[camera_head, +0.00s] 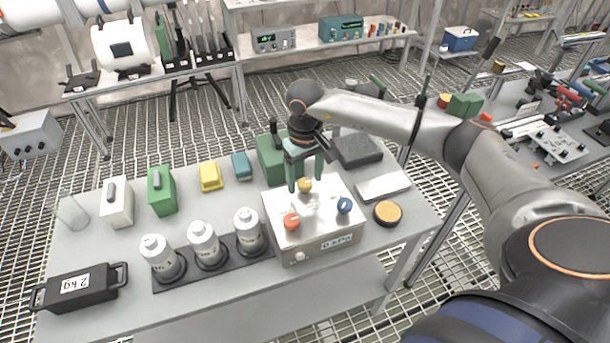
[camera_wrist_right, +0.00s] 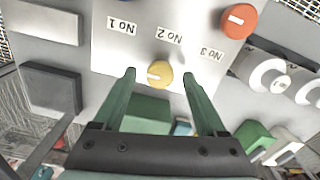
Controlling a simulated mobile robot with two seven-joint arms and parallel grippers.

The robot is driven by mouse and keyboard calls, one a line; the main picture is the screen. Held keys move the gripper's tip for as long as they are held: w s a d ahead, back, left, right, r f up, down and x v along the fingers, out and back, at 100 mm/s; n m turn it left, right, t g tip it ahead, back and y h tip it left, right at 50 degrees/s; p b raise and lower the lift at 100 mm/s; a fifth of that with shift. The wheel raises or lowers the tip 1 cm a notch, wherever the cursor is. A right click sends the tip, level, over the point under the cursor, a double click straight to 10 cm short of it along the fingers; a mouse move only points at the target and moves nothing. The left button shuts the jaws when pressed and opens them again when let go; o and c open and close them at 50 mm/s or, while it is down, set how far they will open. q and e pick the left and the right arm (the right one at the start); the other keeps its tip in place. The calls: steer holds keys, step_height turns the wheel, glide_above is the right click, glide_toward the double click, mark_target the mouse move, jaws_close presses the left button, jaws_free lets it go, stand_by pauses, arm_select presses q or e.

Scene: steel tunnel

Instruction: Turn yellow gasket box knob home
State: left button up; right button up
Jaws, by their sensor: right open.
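The gasket box (camera_head: 318,231) is a silver metal box on the table, with a label on its front. Its yellow knob (camera_head: 305,185) sits at the back of the top, behind a red knob (camera_head: 291,221) and a blue knob (camera_head: 344,205). My right gripper (camera_head: 306,187) is open and points down over the box. In the right wrist view the yellow knob (camera_wrist_right: 159,73) lies between the two green fingertips (camera_wrist_right: 160,76), with gaps on both sides. A small pale mark shows on the knob's left side there. My left gripper is not in view.
Three white bottles (camera_head: 203,243) stand in a dark rack left of the box. A green block (camera_head: 272,158) stands close behind the box. A dark slab (camera_head: 356,149), a pale slab (camera_head: 382,187) and an orange-topped disc (camera_head: 388,212) lie to its right.

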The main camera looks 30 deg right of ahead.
steer(key=shift+f, duration=0.2)
steer(key=shift+c, duration=0.2)
jaws_close()
stand_by(0.4)
